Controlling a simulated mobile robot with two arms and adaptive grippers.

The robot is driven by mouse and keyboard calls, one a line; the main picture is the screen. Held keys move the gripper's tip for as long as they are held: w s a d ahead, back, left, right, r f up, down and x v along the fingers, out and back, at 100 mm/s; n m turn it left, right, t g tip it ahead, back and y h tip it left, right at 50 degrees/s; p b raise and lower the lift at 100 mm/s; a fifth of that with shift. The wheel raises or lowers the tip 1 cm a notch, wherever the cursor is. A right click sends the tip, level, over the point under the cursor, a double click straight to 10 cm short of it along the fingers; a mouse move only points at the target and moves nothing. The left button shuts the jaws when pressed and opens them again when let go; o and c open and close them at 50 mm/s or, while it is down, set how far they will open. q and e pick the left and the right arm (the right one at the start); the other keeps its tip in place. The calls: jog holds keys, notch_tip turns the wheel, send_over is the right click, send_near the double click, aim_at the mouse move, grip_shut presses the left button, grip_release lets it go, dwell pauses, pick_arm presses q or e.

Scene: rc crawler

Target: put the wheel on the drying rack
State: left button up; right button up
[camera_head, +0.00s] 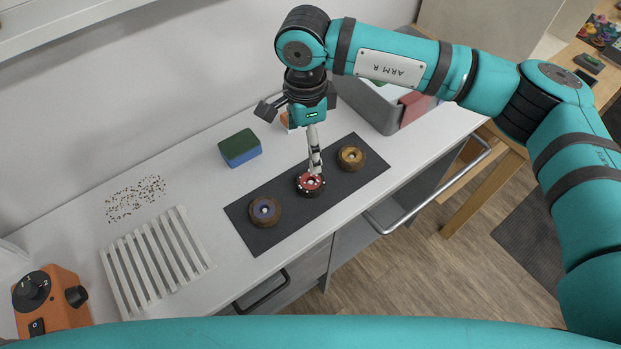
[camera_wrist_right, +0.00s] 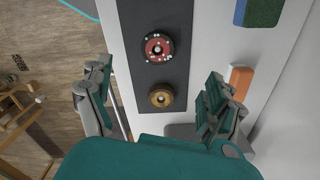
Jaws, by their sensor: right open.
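Three wheels lie on a dark mat (camera_head: 285,222) on the white counter: a brown one with a purple-grey hub (camera_head: 264,211), a red one (camera_head: 310,185) with pale specks, and a gold-brown one (camera_head: 351,157). The red wheel (camera_wrist_right: 157,47) and gold-brown wheel (camera_wrist_right: 161,96) also show in the right wrist view. My right gripper (camera_head: 316,168) points down over the mat, open and empty; in the head view a finger partly covers the red wheel. Contact cannot be told. The white slatted drying rack (camera_head: 157,262) lies empty at the left. My left gripper is out of view.
A green and blue sponge (camera_head: 240,149) lies behind the mat. Brown specks (camera_head: 135,198) are scattered behind the rack. An orange box with knobs (camera_head: 50,300) stands at the left. A grey bin (camera_head: 372,105) stands at the back right. Handles (camera_head: 430,190) project at the counter's front.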

jog(key=p, duration=0.2)
send_over(310, 182)
jog(key=f, duration=0.7)
jog(key=shift+a+f, duration=0.3)
jog(key=shift+f, duration=0.05)
jog(key=shift+d+f+p, duration=0.1)
jog(key=shift+f+p, duration=0.15)
jog(key=shift+p, duration=0.15)
jog(key=f+p, duration=0.2)
jog(key=f, duration=0.1)
jog(key=shift+d+f, duration=0.2)
jog(key=shift+f, duration=0.65)
jog(key=c, duration=1.4)
